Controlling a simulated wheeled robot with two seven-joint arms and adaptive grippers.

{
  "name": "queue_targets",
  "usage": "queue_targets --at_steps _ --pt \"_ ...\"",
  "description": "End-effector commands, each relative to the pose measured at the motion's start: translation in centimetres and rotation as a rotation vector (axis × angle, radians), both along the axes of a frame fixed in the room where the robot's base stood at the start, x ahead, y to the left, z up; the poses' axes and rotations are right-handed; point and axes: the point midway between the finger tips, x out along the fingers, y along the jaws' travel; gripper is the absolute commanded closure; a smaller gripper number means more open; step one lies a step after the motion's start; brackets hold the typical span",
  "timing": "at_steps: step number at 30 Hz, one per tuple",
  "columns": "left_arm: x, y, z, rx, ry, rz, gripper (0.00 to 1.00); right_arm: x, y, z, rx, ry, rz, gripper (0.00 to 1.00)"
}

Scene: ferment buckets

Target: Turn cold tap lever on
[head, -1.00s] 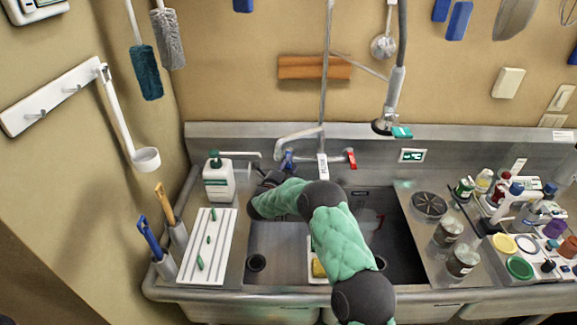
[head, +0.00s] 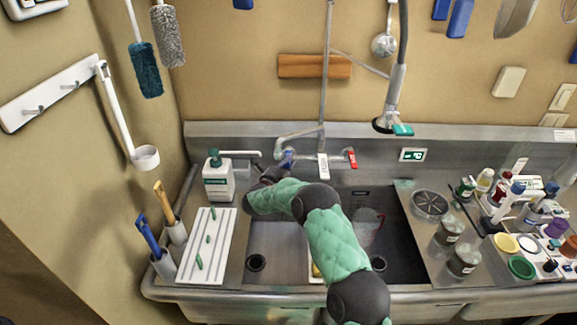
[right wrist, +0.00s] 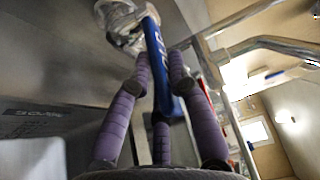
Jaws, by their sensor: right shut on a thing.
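The cold tap lever is blue (head: 287,158) and sits at the left end of the tap body (head: 305,158) on the sink's back wall. The red lever (head: 351,158) is at the right end. My right gripper (head: 274,173) is at the blue lever, partly hidden behind my green-sleeved arm. In the right wrist view its purple fingers (right wrist: 160,78) are closed around the long blue lever (right wrist: 155,50), which runs between them. The lever's exact angle is hard to tell in the head view. My left gripper is out of view.
A soap bottle (head: 218,177) stands close left of the gripper, with a white ribbed tray (head: 222,245) in front. A spray hose (head: 394,95) hangs at the right above the sink. Jars and bottles crowd the right drainboard. A clear jug (head: 366,226) is in the right basin.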

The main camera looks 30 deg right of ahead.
Motion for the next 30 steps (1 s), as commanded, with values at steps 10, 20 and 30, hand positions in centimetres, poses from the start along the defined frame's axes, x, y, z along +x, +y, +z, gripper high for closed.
queue_targets --at_steps 10,20,30 --pt "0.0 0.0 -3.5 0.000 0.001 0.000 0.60 1.1 1.2 -0.3 0.002 -0.008 -0.231 1.00" --pt "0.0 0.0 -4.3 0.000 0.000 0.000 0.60 1.0 1.2 0.0 0.005 -0.003 -0.324 1.00" --pt "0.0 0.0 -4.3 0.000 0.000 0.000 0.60 1.0 1.2 0.0 0.004 -0.002 -0.324 0.56"
